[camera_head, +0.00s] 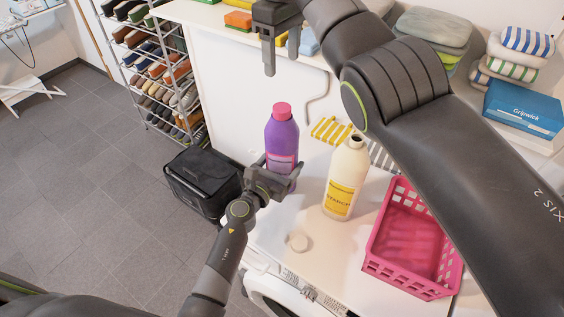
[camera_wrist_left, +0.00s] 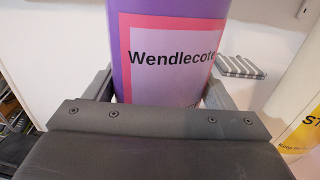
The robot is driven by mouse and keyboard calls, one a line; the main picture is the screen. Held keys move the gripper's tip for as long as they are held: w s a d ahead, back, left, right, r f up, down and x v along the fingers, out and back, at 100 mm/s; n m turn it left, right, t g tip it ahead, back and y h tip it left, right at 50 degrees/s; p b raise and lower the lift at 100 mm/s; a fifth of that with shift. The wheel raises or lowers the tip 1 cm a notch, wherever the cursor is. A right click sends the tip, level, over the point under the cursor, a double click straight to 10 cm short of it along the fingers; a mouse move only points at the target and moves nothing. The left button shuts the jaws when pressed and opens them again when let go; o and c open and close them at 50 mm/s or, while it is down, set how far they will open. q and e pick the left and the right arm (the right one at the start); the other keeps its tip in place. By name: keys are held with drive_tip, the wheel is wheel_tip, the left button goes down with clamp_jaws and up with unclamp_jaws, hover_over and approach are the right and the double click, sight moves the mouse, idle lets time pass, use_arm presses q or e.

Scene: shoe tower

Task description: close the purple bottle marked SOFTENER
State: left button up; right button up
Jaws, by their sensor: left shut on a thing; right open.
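The purple bottle (camera_head: 282,137) stands upright on the white machine top, with a pink cap (camera_head: 282,111) sitting on its neck. I cannot tell whether the cap is fully tight. My left gripper (camera_head: 279,172) is shut around the bottle's lower body. In the left wrist view the bottle (camera_wrist_left: 168,60) is between the fingers, and its pink-edged label reads "Wendlecote"; the word SOFTENER is not readable. My right gripper (camera_head: 270,68) is open and empty, pointing down above and slightly left of the pink cap, apart from it.
A cream STARCH bottle (camera_head: 345,180) with an uncapped neck stands right of the purple one. A loose cream cap (camera_head: 297,242) lies in front. A pink basket (camera_head: 412,238) is at right, partly under my right arm. Folded striped cloths (camera_head: 332,131) lie behind.

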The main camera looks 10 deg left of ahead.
use_arm(q)
drive_tip(key=o, duration=1.9)
drive_tip(key=b+v, duration=0.2)
drive_tip(key=v, duration=1.5)
drive_tip(key=shift+s+a, duration=0.15)
drive_tip(key=shift+a, duration=0.05)
drive_tip(key=shift+f, duration=0.1)
